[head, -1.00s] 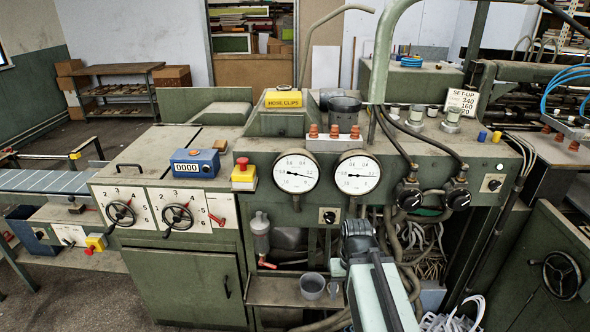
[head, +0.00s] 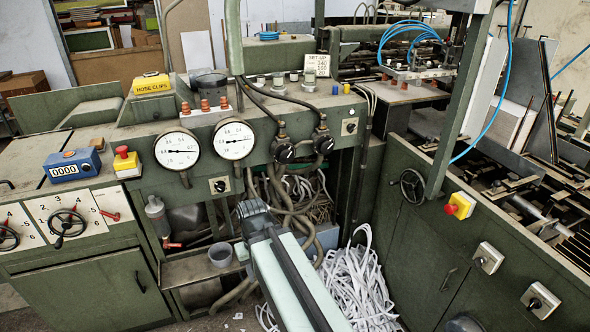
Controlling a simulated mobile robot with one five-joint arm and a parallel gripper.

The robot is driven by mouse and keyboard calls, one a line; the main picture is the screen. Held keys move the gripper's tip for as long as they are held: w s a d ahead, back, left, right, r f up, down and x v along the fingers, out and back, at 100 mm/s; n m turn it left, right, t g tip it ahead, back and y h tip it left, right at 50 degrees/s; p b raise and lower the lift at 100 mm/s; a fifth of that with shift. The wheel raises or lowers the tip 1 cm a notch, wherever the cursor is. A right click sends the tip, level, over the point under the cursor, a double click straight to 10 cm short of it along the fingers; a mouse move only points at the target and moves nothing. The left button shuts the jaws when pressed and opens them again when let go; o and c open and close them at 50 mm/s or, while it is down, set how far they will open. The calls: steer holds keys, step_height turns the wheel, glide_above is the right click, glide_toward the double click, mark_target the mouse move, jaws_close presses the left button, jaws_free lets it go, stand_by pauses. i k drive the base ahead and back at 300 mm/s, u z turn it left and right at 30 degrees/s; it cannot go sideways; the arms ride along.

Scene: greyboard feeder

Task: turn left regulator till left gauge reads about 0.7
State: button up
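The left gauge (head: 177,150) is a round white dial on the green machine; its needle lies nearly level, but its numbers are too small to read surely. The right gauge (head: 234,140) stands beside it, with its needle tilted up to the right. The left regulator (head: 284,152) is a black knob under a hose, right of both gauges. The right regulator (head: 324,144) is a similar knob just beside it. My arm rises from the bottom, and its dark end part shows below the gauges, apart from the left regulator. No gripper fingers show.
Hoses and cables (head: 290,205) hang below the regulators. White paper strips (head: 355,280) lie heaped on the floor. A green cabinet with a handwheel (head: 412,186) and a red-yellow button (head: 459,206) stands at right. A grey cup (head: 220,254) sits on a low shelf.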

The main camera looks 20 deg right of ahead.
mark_target(285, 154)
steer(key=u, duration=0.3)
steer(key=k, duration=0.1)
steer(key=u, duration=0.8)
steer(key=i, duration=0.55)
